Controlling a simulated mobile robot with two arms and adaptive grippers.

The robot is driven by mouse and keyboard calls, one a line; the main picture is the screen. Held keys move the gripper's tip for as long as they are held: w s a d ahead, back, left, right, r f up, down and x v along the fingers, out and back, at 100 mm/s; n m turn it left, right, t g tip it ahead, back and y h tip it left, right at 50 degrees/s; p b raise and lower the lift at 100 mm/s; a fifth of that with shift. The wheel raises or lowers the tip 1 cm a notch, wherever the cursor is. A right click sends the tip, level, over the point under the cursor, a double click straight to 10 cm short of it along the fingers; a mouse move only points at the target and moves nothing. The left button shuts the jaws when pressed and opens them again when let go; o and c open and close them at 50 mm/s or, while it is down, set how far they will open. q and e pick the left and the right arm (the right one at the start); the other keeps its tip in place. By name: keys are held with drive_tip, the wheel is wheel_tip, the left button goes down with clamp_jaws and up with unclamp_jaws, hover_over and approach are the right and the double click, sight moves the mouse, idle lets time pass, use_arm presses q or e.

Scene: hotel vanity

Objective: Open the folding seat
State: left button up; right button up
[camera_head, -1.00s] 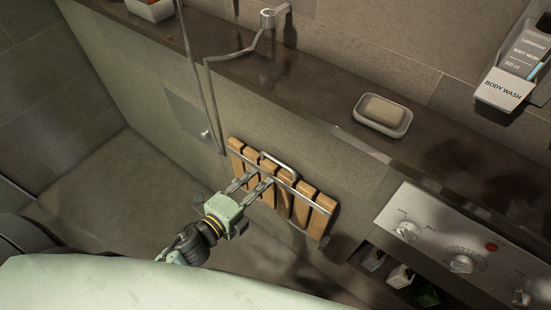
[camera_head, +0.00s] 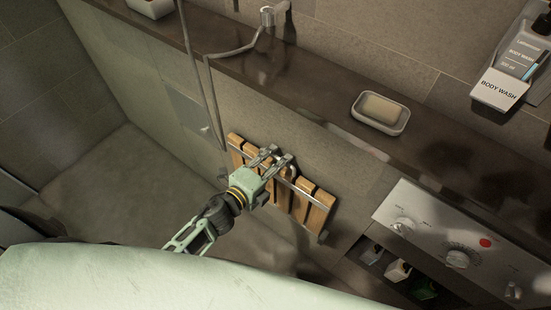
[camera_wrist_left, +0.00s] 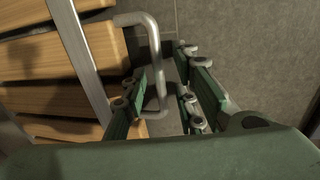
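The folding seat (camera_head: 315,213) has wooden slats and metal rails and is folded flat against the wall. It also shows at the left of the left wrist view (camera_wrist_left: 50,60). Its metal loop handle (camera_wrist_left: 154,60) stands out at the slat ends; in the head view my gripper mostly hides it. My left gripper (camera_head: 275,157) is at the seat's upper edge. In the left wrist view its fingers (camera_wrist_left: 163,98) are apart, with the handle bar between them and visible space on the right side. My right gripper is not in view.
A dark stone ledge (camera_head: 325,84) runs above the seat, with a soap dish (camera_head: 402,118) on it. A shower hose (camera_head: 203,75) hangs left of the seat. A control panel (camera_head: 430,226) and a niche with bottles (camera_head: 397,270) are at the right.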

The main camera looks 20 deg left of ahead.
use_arm(q)
drive_tip(key=c, duration=0.3)
clamp_jaws()
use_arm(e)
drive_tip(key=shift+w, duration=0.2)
use_arm(q)
drive_tip(key=shift+r, duration=0.1)
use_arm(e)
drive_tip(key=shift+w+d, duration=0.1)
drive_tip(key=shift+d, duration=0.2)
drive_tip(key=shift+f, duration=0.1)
